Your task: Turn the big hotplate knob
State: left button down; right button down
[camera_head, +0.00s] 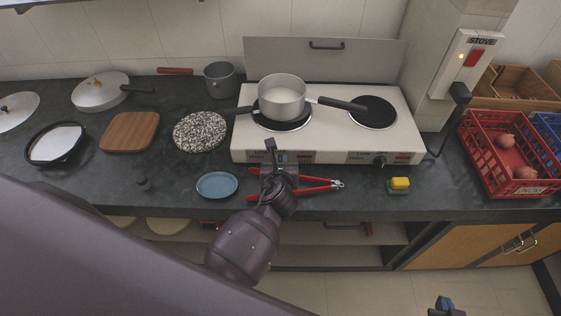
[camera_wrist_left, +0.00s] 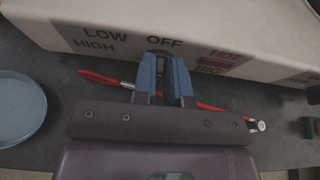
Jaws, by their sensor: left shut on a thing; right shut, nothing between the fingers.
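The white two-plate hotplate (camera_head: 330,130) stands at the back of the dark counter. Its left front knob, the big hotplate knob (camera_wrist_left: 160,47), shows as a dark shape between the fingertips, below the "OFF" mark and left of a "HOT BIG" label. My left gripper (camera_wrist_left: 163,72) is shut on this knob; the fingers hide most of it. In the head view my left gripper (camera_head: 281,158) reaches the hotplate's front face. The small knob (camera_head: 380,160) sits farther right on that face. My right gripper (camera_head: 446,304) shows only partly at the bottom edge, shut and empty, away from the counter.
A pot (camera_head: 282,98) stands on the left plate; the right plate (camera_head: 372,112) has a pan handle reaching toward it. Red-handled tongs (camera_head: 310,190) lie under my left gripper. A blue plate (camera_head: 217,185), yellow sponge (camera_head: 400,185) and red crate (camera_head: 490,165) are nearby.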

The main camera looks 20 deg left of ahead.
pick_arm(q)
jog(key=shift+s+a+n+p, duration=0.15)
jog(key=shift+n+p, duration=0.15)
jog(key=shift+p, duration=0.15)
jog(key=shift+a+n+h+p, duration=0.15)
jog(key=shift+n+h+p, duration=0.35)
jog(key=shift+a+f+n+t+h, duration=0.2)
jog(key=shift+n+t+h, duration=0.25)
jog(key=shift+n, duration=0.25)
jog(key=shift+s+a+n+h, duration=0.1)
jog(key=shift+a+n+h, duration=0.05)
jog(key=shift+n+h, duration=0.3)
jog(key=shift+f+n+t, duration=0.1)
jog(key=shift+n+t, duration=0.15)
jog(key=shift+n, duration=0.1)
